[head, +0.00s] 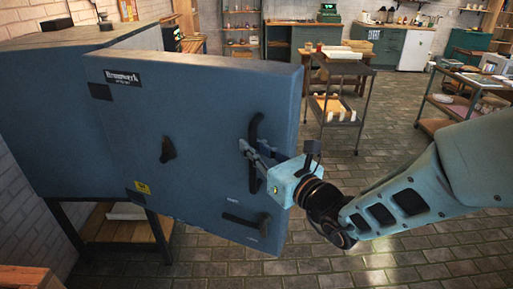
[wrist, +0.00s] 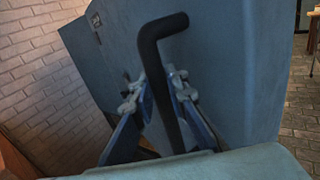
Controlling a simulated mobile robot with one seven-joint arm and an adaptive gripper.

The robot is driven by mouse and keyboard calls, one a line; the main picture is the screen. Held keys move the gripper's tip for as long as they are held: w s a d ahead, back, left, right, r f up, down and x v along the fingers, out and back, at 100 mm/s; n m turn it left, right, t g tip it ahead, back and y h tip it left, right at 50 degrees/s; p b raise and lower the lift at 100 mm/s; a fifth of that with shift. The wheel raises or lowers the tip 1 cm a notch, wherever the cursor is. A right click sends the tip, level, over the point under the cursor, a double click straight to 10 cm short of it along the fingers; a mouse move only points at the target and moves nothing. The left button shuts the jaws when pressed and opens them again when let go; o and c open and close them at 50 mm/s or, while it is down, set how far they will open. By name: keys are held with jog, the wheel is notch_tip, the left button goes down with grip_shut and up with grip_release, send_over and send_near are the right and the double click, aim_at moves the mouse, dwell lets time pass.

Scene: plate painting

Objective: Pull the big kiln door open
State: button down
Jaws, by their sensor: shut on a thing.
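The big kiln door (head: 210,110) is a thick blue panel with a maker's label at its upper left. It stands out at an angle from the kiln body (head: 50,120), so it looks partly open. Its black bent handle (head: 254,128) is near the right edge. My gripper (head: 252,152) reaches the handle from the right. In the wrist view, the handle (wrist: 153,60) runs between the two fingers of my gripper (wrist: 155,88), which is shut on it. The kiln's inside is hidden behind the door.
The door also carries a dark knob (head: 167,150) and a lower latch lever (head: 246,224). A cart (head: 345,70) stands behind the door's right side, and a shelf trolley (head: 465,88) is at the far right. The tiled floor (head: 345,180) between is clear.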

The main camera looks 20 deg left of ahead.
jog(key=shift+r, duration=0.1)
jog(key=c, duration=1.9)
grip_release()
jog(key=shift+a, duration=0.1)
jog(key=shift+w, duration=0.1)
